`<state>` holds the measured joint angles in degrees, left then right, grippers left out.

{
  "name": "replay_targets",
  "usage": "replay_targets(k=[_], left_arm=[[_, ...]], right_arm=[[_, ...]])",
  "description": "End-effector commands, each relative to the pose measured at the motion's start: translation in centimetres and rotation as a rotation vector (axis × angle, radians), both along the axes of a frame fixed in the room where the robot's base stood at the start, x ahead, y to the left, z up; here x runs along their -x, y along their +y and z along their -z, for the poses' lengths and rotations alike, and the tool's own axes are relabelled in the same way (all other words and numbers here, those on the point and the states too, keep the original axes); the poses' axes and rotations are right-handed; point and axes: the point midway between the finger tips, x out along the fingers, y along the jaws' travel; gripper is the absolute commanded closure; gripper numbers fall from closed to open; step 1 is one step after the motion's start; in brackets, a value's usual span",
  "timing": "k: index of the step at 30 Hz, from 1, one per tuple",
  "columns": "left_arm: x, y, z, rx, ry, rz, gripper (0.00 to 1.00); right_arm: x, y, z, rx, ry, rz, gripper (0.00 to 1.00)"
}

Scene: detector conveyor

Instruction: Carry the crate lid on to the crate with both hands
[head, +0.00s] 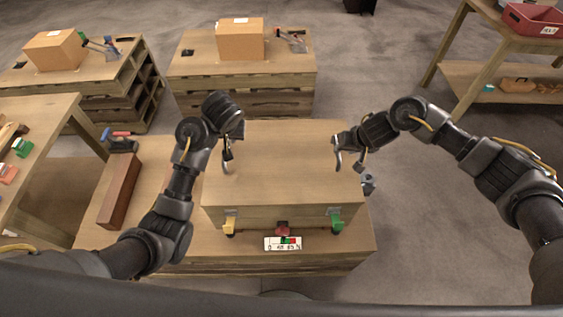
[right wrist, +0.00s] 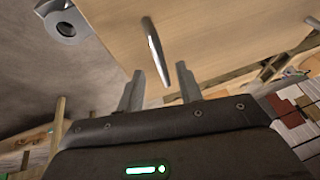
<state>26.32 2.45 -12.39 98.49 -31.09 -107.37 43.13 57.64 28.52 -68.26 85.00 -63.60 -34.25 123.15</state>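The crate lid (head: 275,160) is a broad flat light-wood panel. It lies level on top of the wooden crate (head: 281,217), whose front shows a yellow latch (head: 229,222) and a green latch (head: 336,221). A curved metal handle stands at each side of the lid. My left gripper (head: 227,158) is at the left handle; its fingers are too small and dark to read. My right gripper (head: 344,160) is at the right handle. In the right wrist view its fingers (right wrist: 160,85) are apart, with the metal handle (right wrist: 152,48) showing between them and clear space on both sides.
The crate stands on a wooden workbench (head: 345,243). A brown wooden block (head: 119,190) lies to its left, and a label plate (head: 283,243) is in front. Other benches with cardboard boxes (head: 240,40) stand behind. Open floor (head: 420,210) lies to the right.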

Motion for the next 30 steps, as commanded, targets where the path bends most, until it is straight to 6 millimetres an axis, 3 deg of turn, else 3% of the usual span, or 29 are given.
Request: replay_targets(k=[3,10,30], left_arm=[[0.0,0.0,0.0,0.0,0.0,0.0,0.64],[0.0,0.0,0.0,0.0,0.0,0.0,0.64],[0.2,0.0,0.2,0.001,0.002,0.002,0.64]], right_arm=[[0.8,-0.5,-2.2,0.0,-0.002,-0.002,0.64],[1.8,-1.1,-4.5,0.0,0.0,-0.001,0.64],[2.2,-0.8,-4.7,-0.005,-0.003,-0.011,0.64]])
